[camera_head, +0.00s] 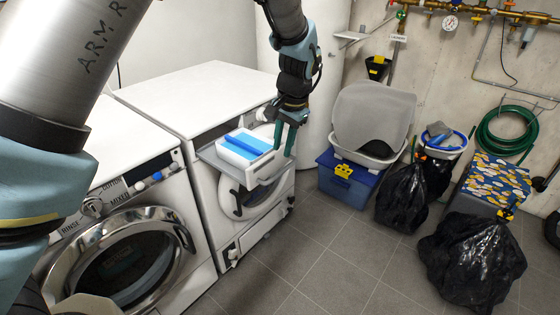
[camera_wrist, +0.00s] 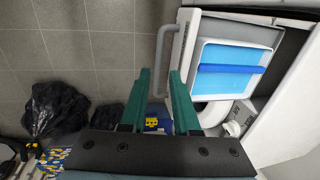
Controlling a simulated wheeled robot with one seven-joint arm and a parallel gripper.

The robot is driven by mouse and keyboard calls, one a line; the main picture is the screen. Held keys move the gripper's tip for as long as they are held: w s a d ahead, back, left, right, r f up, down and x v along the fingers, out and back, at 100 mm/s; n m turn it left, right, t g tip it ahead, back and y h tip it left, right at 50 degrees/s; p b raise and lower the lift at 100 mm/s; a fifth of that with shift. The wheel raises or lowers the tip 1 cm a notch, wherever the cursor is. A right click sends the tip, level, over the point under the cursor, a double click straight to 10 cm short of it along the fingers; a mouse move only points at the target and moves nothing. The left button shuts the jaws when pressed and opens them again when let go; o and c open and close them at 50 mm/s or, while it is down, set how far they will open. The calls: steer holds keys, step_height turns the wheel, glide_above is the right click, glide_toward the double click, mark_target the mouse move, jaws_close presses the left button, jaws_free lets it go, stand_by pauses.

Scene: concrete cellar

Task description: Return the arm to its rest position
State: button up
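My gripper (camera_head: 285,135) hangs at the front of the right-hand machine, beside its pulled-out detergent drawer (camera_head: 210,157). The drawer holds a white tray with blue compartments and a blue bar (camera_head: 243,146). My arm reaches over the machines from the upper left.
The left machine (camera_head: 130,262) has a round glass door. A blue box (camera_head: 345,184) with a grey-lidded bin on it stands right of the gripper. Black bags (camera_head: 470,262) lie on the tiled floor at right. The middle floor (camera_head: 300,262) is clear.

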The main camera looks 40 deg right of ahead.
steer(key=shift+s+r, duration=0.15)
steer(key=shift+r, duration=0.7)
steer(key=w+a+r+n, duration=0.15)
steer(key=w+a, duration=0.25)
steer(key=a, duration=0.4)
steer(key=w+a+r+n+g, duration=0.1)
steer(key=w+a+n, duration=0.25)
steer(key=a, duration=0.55)
steer(key=w+a+r+n, duration=0.1)
steer(key=w+a+n, duration=0.1)
steer(key=w+a, duration=0.45)
steer(key=s+a+n, duration=0.3)
steer(key=s+a, duration=0.1)
steer(key=a, duration=0.8)
steer(key=s+a+n, duration=0.4)
steer(key=a, duration=0.8)
steer(key=shift+a+r+h, duration=0.15)
steer(key=shift+r+h, duration=0.15)
steer(key=shift+r, duration=0.1)
